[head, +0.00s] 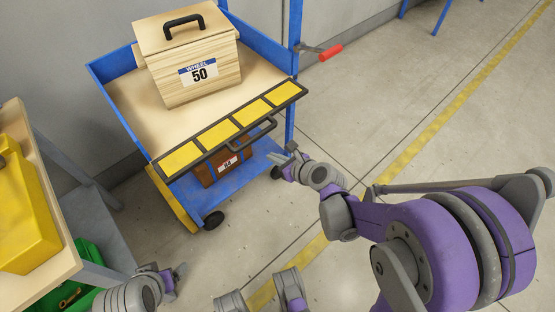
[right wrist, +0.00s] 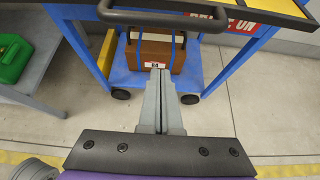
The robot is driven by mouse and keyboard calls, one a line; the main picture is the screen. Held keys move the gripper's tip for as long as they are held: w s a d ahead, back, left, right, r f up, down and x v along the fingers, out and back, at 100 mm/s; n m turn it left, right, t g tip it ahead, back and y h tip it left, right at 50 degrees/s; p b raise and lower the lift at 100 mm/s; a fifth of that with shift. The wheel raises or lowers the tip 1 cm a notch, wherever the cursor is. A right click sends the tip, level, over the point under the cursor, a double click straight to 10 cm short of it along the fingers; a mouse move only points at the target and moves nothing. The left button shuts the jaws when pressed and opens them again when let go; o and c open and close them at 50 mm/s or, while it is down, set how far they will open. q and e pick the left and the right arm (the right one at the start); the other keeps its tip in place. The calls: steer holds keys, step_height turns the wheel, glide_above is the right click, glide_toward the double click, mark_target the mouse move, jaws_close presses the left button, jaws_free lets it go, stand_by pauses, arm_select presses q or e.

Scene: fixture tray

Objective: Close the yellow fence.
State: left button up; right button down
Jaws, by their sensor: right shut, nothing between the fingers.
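The yellow fence (head: 217,134) is a long yellow panel in a dark frame along the front edge of the blue cart. Its face shows from above; I cannot tell its exact tilt. A dark bar handle (head: 256,136) sticks out from its front side and crosses the top of the right wrist view (right wrist: 200,22). My right gripper (head: 284,158) is shut and empty, in front of the handle and apart from it in the head view. Its closed fingers (right wrist: 157,75) point toward the cart's lower shelf. My left gripper (head: 177,276) is low at the bottom left, away from the fence; its jaw state is unclear.
A wooden box (head: 197,88) labelled 50 stands on the cart's top. A brown box (head: 222,163) is on the lower shelf. A table (head: 47,285) with a yellow case (head: 27,222) stands at left. A red-tipped lever (head: 329,52) sticks out at right. The right floor is clear.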

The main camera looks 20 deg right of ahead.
steer(key=b+x, duration=0.1)
steer(key=x, duration=0.5)
steer(key=shift+w+a+r+p, duration=0.15)
steer(key=shift+r+p, duration=0.3)
steer(key=shift+r, duration=1.6)
